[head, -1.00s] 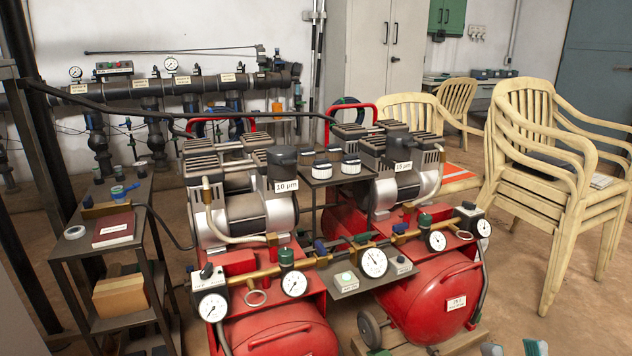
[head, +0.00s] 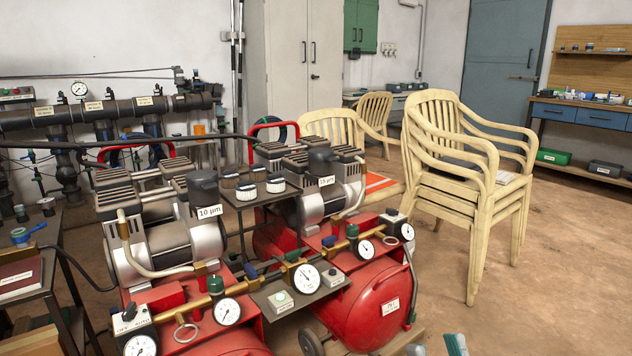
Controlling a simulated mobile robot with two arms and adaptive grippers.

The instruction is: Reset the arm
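Only the tips of my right gripper (head: 437,347) show, at the bottom edge of the head view. Its two grey and teal fingertips stand apart, with nothing visible between them. The rest of it is cut off below the frame. It appears in front of the red compressor tank (head: 372,300), to the lower right. My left gripper is not in view.
Two red compressors with gauges (head: 307,278) fill the centre. A dark shelf rack (head: 45,285) stands at left, below the pipe manifold (head: 100,108). Stacked cream chairs (head: 455,190) stand right of centre; a workbench (head: 585,112) is far right. The floor (head: 560,280) at right is clear.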

